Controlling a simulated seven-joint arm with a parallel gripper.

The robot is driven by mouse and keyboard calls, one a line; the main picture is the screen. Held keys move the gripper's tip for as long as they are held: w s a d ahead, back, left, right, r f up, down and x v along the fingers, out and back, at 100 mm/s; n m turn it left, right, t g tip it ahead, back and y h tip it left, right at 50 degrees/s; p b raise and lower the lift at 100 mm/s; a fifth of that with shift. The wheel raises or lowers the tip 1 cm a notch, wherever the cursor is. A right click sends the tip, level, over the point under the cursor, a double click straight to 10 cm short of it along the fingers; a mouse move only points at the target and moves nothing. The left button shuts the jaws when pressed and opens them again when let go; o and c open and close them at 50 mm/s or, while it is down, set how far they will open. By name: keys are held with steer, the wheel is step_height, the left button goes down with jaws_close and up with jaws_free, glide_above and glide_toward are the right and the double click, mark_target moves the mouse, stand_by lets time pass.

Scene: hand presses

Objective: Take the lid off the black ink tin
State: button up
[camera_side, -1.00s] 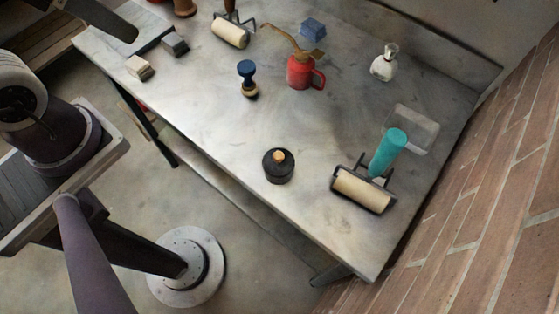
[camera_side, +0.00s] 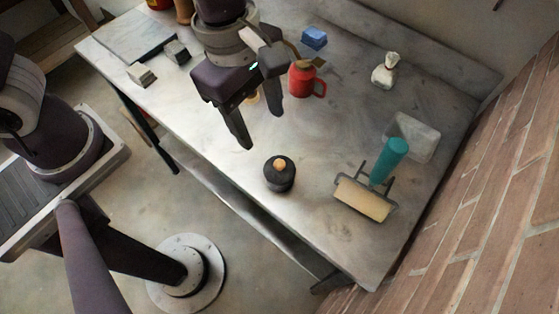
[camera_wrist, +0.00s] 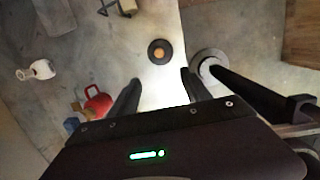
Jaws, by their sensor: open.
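The black ink tin (camera_side: 279,180) stands upright near the front edge of the table. Its lid (camera_side: 280,163) with a tan knob is on top. The tin also shows in the wrist view (camera_wrist: 159,57), seen from above, ahead of my fingers and between their lines. My gripper (camera_side: 260,132) is open and empty above the table, up and to the left of the tin in the side view. Its fingertips (camera_wrist: 160,85) are apart from the tin. My gripper hides part of the table behind it, including most of a stamp.
A red oil can (camera_side: 302,80) stands behind my gripper. A roller with a teal handle (camera_side: 392,155) lies right of the tin, beside a clear tray (camera_side: 418,135). Table around the tin is clear.

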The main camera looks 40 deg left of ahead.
mark_target(278, 162)
steer(key=f, duration=0.1)
steer(key=d+f+n, duration=0.2)
steer(key=shift+s+g, duration=0.3)
steer(key=shift+s, duration=0.05)
steer(key=f, duration=0.2)
steer(key=d+f, duration=0.1)
steer(key=f, duration=0.1)
steer(key=w+f, duration=0.1)
steer(key=f, duration=0.1)
steer(key=shift+d+f, duration=0.15)
steer(key=shift+f, duration=0.2)
jaws_close()
